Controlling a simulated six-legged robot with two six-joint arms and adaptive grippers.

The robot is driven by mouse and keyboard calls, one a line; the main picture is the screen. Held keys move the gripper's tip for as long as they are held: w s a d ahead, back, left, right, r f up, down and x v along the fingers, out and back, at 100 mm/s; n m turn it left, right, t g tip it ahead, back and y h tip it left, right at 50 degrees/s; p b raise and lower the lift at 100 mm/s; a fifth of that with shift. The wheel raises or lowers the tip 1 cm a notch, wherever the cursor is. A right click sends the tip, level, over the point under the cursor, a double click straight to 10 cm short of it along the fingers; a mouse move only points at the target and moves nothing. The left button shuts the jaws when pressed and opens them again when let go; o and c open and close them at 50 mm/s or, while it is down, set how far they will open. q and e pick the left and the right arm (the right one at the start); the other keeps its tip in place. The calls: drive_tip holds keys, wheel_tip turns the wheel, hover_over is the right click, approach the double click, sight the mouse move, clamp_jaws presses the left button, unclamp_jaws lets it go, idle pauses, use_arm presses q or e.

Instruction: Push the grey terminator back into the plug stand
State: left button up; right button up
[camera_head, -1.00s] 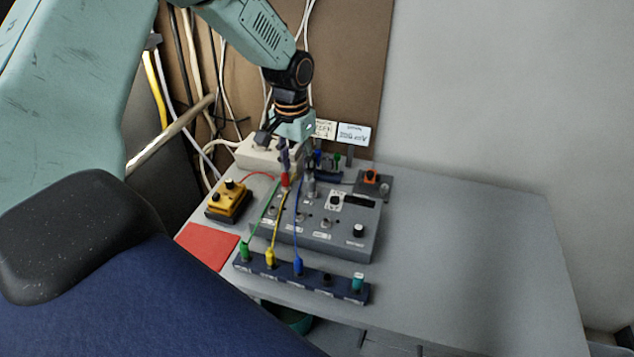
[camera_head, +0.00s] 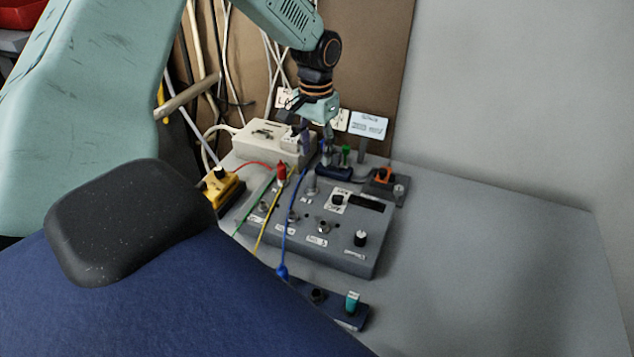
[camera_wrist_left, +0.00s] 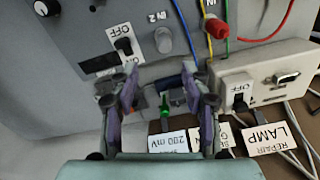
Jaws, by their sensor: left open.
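The plug stand appears to be the small dark blue block (camera_head: 333,173) behind the grey console. A green plug (camera_head: 346,153) stands at it and also shows in the wrist view (camera_wrist_left: 165,105). My left gripper (camera_head: 316,152) points down over the stand's left part. In the wrist view its fingers (camera_wrist_left: 159,70) are spread apart, with part of the stand between them. A grey cylinder (camera_head: 311,185) stands upright on the console; in the wrist view it is beside the IN 2 label (camera_wrist_left: 164,42). I cannot tell whether another grey terminator is at the stand behind the fingers.
The grey console (camera_head: 345,245) fills the middle. A cream lamp box (camera_head: 262,142), red plug (camera_head: 282,172), yellow box (camera_head: 222,190) and orange-knobbed box (camera_head: 395,185) surround the stand. Blue, yellow and green cables cross the console. The table (camera_head: 490,250) is clear at right.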

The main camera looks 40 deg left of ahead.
sight(311, 173)
use_arm(q)
drive_tip(key=shift+s+f, duration=0.25)
drive_tip(key=shift+f, duration=0.6)
drive_tip(key=f, duration=0.4)
drive_tip(key=shift+s+a+f+b, duration=0.25)
drive_tip(key=shift+s+a+b, duration=0.05)
drive_tip(key=shift+s+b, duration=0.1)
drive_tip(key=shift+w+f, duration=0.15)
drive_tip(key=shift+f, duration=0.4)
drive_tip(key=shift+r, duration=0.2)
drive_tip(key=shift+c, duration=0.3)
drive_tip(key=shift+f, duration=0.15)
drive_tip(key=c, duration=0.6)
clamp_jaws()
